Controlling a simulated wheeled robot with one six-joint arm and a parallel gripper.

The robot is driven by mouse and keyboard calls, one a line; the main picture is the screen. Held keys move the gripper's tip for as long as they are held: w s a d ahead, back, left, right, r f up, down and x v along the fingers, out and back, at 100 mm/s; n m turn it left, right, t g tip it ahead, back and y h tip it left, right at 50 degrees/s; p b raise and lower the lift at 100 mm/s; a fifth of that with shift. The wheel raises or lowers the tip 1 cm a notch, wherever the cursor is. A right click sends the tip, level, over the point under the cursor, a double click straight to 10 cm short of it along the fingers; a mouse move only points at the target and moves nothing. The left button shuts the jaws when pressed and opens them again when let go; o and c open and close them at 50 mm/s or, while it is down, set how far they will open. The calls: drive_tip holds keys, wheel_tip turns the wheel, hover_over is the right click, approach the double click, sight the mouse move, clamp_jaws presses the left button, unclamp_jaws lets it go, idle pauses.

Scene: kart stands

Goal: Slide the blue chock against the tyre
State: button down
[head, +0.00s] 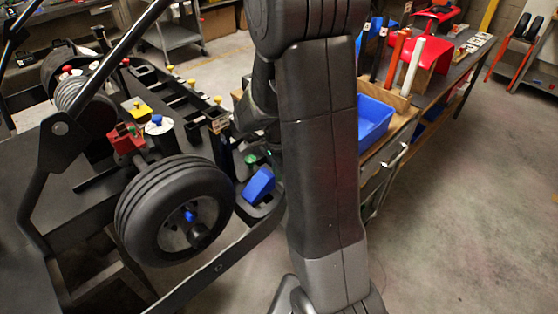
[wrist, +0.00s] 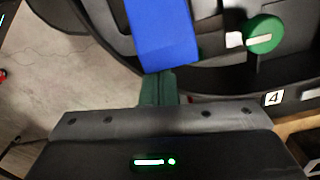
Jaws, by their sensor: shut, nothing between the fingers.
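The blue chock (head: 259,185) sits in a dark holder at the kart stand's edge, just right of the black tyre (head: 128,215). A narrow gap seems to show between them in the head view; whether they touch, I cannot tell. In the wrist view the blue chock (wrist: 163,35) lies directly ahead of my gripper (wrist: 158,76). My gripper's dark green fingers are shut and empty, with their tips at or very close to the chock's near end. Contact is not clear. My arm hides the gripper's fingers in the head view.
A green round knob (wrist: 264,34) is right of the chock. A bench with a blue bin (head: 374,120) is at right. Open floor lies at the lower right.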

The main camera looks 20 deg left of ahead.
sight(270, 174)
drive_tip(key=shift+a+f, duration=0.1)
drive_tip(key=shift+f, duration=0.7)
drive_tip(key=shift+s+a+b, duration=0.15)
drive_tip(key=shift+s+a, duration=0.2)
drive_tip(key=shift+s, duration=0.2)
drive_tip(key=shift+s+a+b, duration=0.15)
drive_tip(key=shift+s+a, duration=0.15)
drive_tip(key=shift+s, duration=0.2)
drive_tip(key=shift+r, duration=0.1)
